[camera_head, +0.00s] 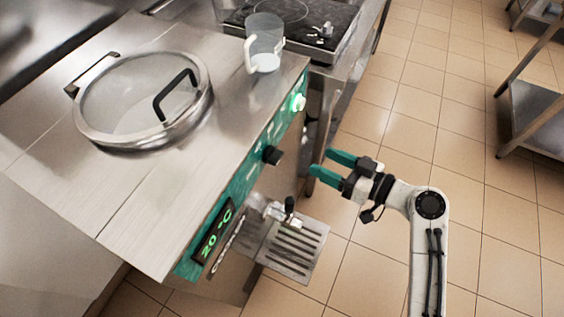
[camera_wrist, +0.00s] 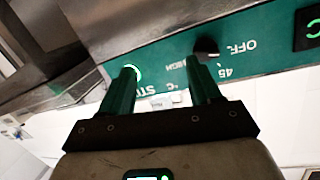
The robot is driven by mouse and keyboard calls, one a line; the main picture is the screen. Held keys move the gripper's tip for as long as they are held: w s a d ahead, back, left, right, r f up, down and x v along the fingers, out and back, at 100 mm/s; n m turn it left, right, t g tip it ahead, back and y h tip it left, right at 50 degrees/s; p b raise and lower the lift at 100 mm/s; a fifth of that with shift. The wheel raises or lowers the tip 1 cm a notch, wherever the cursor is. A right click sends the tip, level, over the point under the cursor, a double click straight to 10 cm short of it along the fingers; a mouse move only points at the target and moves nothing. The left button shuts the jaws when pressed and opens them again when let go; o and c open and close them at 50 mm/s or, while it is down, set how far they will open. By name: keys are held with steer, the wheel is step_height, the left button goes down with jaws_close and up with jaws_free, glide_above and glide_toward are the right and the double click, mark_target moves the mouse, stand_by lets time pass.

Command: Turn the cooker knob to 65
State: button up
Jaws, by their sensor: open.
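The cooker knob (camera_head: 272,155) is a small black knob on the green front panel of the steel cooker (camera_head: 150,190). In the wrist view the knob (camera_wrist: 206,48) is near the top centre, with upside-down "OFF" and "45" labels beside it. The green display (camera_head: 216,234) reads 20 °C. My gripper (camera_head: 321,163) is open and empty, in front of the panel and to the right of the knob, apart from it. In the wrist view its fingers (camera_wrist: 161,66) point at the panel, with the right fingertip just below the knob. The knob's exact pointer setting cannot be read.
A lit green button (camera_head: 299,102) is on the panel beyond the knob. A spout with a small black handle (camera_head: 290,205) and a slatted drip tray (camera_head: 298,250) project below the panel. A round lid (camera_head: 125,95) and a clear jug (camera_head: 264,45) are on top.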

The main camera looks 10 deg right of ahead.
mark_target(281, 157)
steer(key=shift+o, duration=0.5)
steer(key=s+y, duration=0.1)
steer(key=s+a+r+y, duration=0.1)
steer(key=s+r+n+y+b, duration=0.1)
steer(key=s, duration=0.1)
steer(key=shift+a+r+g, duration=0.15)
steer(key=shift+a+g, duration=0.15)
steer(key=shift+g, duration=0.1)
steer(key=p+x, duration=0.1)
steer(key=x, duration=0.4)
steer(key=p+x, duration=0.1)
steer(key=x, duration=0.4)
steer(key=shift+a+r, duration=0.2)
steer(key=shift+a, duration=0.25)
